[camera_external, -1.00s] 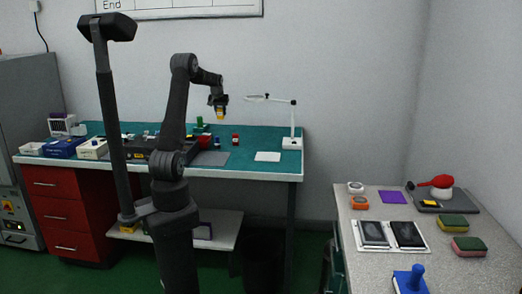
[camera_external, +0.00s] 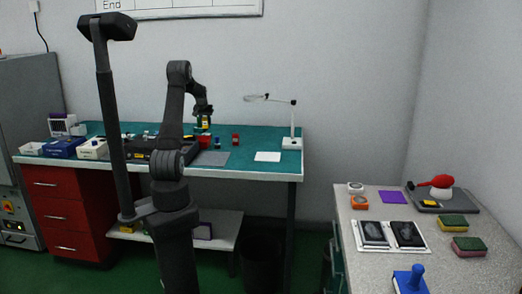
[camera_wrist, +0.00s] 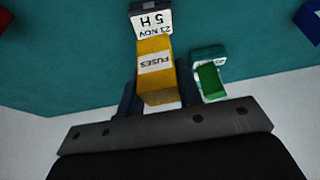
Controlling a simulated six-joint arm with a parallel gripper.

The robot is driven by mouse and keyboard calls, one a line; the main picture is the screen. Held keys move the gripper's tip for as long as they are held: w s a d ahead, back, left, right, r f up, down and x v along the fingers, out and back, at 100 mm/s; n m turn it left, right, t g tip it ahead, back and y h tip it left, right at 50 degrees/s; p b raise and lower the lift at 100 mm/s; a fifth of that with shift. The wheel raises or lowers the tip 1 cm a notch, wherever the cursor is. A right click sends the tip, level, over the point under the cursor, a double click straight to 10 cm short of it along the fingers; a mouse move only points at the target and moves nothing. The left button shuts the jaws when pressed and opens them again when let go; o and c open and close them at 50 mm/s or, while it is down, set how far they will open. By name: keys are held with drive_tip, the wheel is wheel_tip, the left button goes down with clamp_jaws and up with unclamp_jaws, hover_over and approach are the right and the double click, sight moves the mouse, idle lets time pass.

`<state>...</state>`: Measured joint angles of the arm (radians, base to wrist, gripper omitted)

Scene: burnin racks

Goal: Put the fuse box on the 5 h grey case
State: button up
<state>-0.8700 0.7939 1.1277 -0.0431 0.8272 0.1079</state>
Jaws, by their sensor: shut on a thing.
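The fuse box (camera_wrist: 155,58) is yellow with a white "FUSES" label, upside down in the wrist view. My gripper (camera_wrist: 157,92) is shut on it, with a dark finger on either side. The 5 h grey case (camera_wrist: 151,6) is dark grey with a white "5 H, 23 NOV" label and shows just beyond the fuse box's far end. I cannot tell whether the two touch. In the external view my gripper (camera_external: 203,114) is low over the back of the green-topped bench, and the grey case cannot be made out there.
A green item (camera_wrist: 210,76) stands close to the right of the fuse box in the wrist view. A red item (camera_external: 236,139), a grey mat (camera_external: 212,158) and a magnifier lamp (camera_external: 292,142) are on the bench. Bare bench top lies around the white sheet (camera_external: 267,156).

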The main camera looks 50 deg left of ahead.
sight(206, 126)
drive_tip(key=shift+f, duration=1.8)
drive_tip(key=shift+f, duration=0.15)
drive_tip(key=o, duration=1)
drive_tip(key=shift+c, duration=0.2)
drive_tip(key=v, duration=1.2)
